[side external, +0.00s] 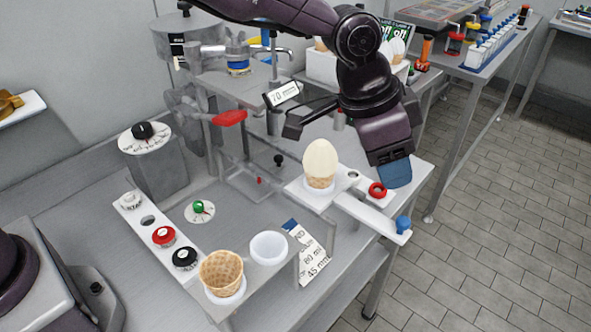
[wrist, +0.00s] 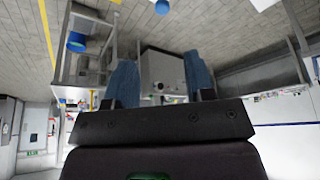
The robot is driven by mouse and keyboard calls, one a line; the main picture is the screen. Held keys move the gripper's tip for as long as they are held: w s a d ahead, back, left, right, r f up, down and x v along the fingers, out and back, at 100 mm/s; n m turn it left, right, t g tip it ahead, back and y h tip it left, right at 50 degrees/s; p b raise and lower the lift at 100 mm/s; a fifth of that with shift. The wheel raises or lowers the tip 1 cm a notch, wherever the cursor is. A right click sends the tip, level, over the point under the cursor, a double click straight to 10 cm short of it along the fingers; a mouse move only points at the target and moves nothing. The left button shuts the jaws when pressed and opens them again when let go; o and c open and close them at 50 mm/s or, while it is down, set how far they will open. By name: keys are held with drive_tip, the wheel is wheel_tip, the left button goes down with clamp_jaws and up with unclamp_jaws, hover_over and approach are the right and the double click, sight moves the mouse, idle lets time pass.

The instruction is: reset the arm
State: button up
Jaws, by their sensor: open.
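My gripper (side external: 397,173) hangs at the upper right of the side external view, above and to the right of the white plate with the filled cone. A blue fingertip shows there, close above a red ring. In the wrist view my gripper (wrist: 160,78) shows its two blue fingers apart, with nothing held between them. A cone with a smooth cream-coloured top (side external: 320,158) stands upright in the white plate (side external: 352,208), left of my gripper and apart from it. An empty waffle cone (side external: 221,268) stands upright in the front holder.
A white cup (side external: 268,247) stands beside the empty cone. The red ring (side external: 377,189) and a blue knob (side external: 403,223) are on the plate's arm. A red-handled lever (side external: 230,118) stands left of my gripper. Tiled floor (side external: 500,230) lies open to the right.

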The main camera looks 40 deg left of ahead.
drive_tip(key=s+a+r+n+y, duration=0.1)
drive_tip(key=s+a+r+n, duration=0.2)
drive_tip(key=s+a, duration=0.5)
drive_tip(key=s+a+r+n+t+y, duration=0.1)
drive_tip(key=s+a+r+n, duration=0.2)
drive_tip(key=s+a, duration=0.6)
drive_tip(key=s+a+r+n+t+y, duration=0.1)
drive_tip(key=s+a+r+n, duration=0.2)
drive_tip(key=s+a, duration=0.5)
drive_tip(key=a+r, duration=0.1)
drive_tip(key=a, duration=0.3)
drive_tip(key=shift+s+a, duration=0.25)
drive_tip(key=shift+a, duration=0.1)
